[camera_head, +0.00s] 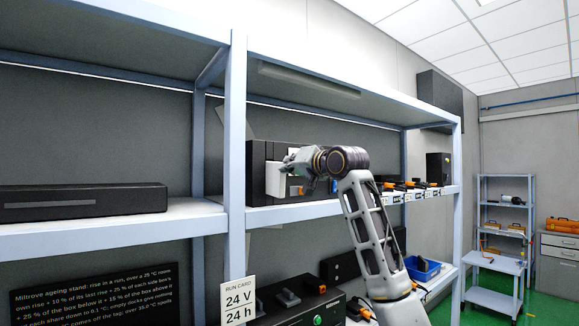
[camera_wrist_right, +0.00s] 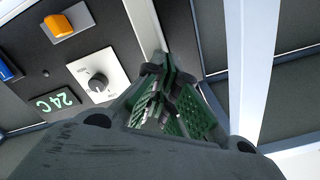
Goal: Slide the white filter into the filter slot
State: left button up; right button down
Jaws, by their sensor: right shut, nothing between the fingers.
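A dark box (camera_head: 255,160) stands on the middle shelf just right of the shelf post. The filter slot cannot be made out. My left gripper is not in view.
The wrist view shows a panel with a black knob (camera_wrist_right: 97,83), an orange part (camera_wrist_right: 68,23) and a green "24 C" display (camera_wrist_right: 58,103). The blue-grey shelf post (camera_head: 235,150) stands close left of the box. Orange-and-black items (camera_head: 400,185) line the shelf to the right.

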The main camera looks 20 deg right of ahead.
jog(key=shift+x, duration=1.55)
dwell(1.2)
dwell(0.3)
jog(key=b+v, duration=0.2)
jog(key=v, duration=0.1)
dwell(0.4)
jog(key=v, duration=1.2)
dwell(0.6)
jog(key=shift+r, duration=0.1)
